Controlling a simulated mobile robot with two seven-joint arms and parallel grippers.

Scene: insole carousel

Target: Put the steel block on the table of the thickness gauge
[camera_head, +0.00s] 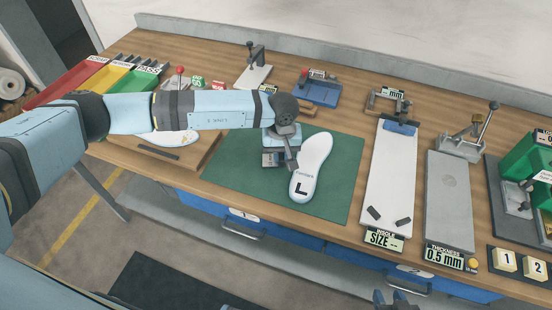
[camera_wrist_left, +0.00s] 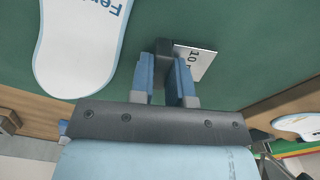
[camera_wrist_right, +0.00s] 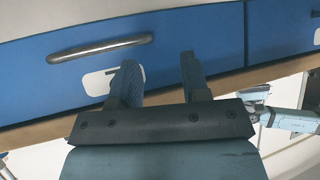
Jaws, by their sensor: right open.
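The steel block (camera_wrist_left: 197,60), a pale plate face marked "10" with a dark part beside it, shows at the left fingertips. My left gripper (camera_head: 281,160) is over the green mat, left of the white insole (camera_head: 311,168); in the left wrist view (camera_wrist_left: 163,72) its fingers are close together with the dark part filling the gap. One finger hides part of the label. Whether the block touches the mat is unclear. The thickness gauge (camera_head: 448,205) has a long grey plate, a lever at its back and a "0.5 mm" display. My right gripper (camera_wrist_right: 162,80) is open and empty before the blue drawers.
The green mat (camera_head: 345,190) lies mid-bench. The white size gauge (camera_head: 388,185) stands between mat and thickness gauge. A green device (camera_head: 525,165) and numbered buttons (camera_head: 507,262) are at right. Coloured bins (camera_head: 100,80) and a blue fixture (camera_head: 320,92) stand farther back.

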